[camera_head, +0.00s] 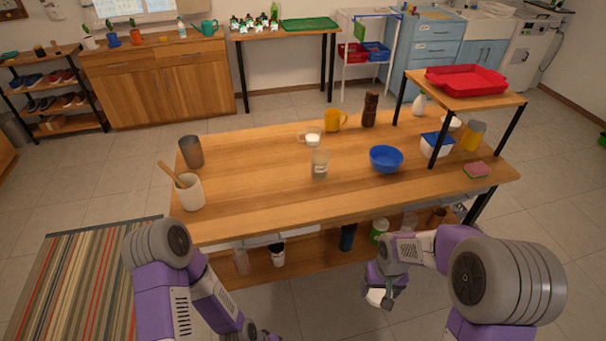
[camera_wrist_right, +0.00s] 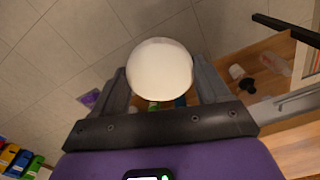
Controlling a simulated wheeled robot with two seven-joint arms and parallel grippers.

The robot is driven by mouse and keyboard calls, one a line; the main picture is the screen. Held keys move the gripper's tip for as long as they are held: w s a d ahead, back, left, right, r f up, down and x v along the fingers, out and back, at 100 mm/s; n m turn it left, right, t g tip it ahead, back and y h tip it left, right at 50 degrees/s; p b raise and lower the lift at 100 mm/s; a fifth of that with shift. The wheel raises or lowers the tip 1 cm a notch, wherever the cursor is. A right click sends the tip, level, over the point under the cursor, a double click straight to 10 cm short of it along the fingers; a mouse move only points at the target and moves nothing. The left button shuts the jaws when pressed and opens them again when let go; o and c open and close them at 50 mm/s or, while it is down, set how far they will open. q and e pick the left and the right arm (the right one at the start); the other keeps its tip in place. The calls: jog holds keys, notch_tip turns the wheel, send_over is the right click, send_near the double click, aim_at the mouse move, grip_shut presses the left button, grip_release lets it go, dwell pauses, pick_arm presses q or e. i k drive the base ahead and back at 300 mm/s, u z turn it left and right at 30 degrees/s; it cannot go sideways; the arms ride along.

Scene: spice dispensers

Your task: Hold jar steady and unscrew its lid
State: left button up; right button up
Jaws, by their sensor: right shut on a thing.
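My right gripper (camera_head: 385,298) is in front of the table, below the tabletop's height. It is shut on a white round object (camera_wrist_right: 161,69), which looks like a jar seen on its smooth round end. The fingers are on both sides of it in the right wrist view. In the head view the white object (camera_head: 375,297) shows only partly beside the gripper. I cannot tell its lid from its body. My left arm comes in at the lower left and its gripper is out of the picture.
The wooden table (camera_head: 270,195) carries a glass jar (camera_head: 319,166), a blue bowl (camera_head: 386,158), a yellow mug (camera_head: 335,120), a white utensil pot (camera_head: 189,193) and a dark cup (camera_head: 191,152). A red tray (camera_head: 466,79) is on the raised shelf. Several containers stand on the lower shelf. The front middle of the tabletop is clear.

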aim_at(319, 153)
jog(key=u, duration=0.55)
jog(key=i, duration=1)
jog(key=u, duration=0.5)
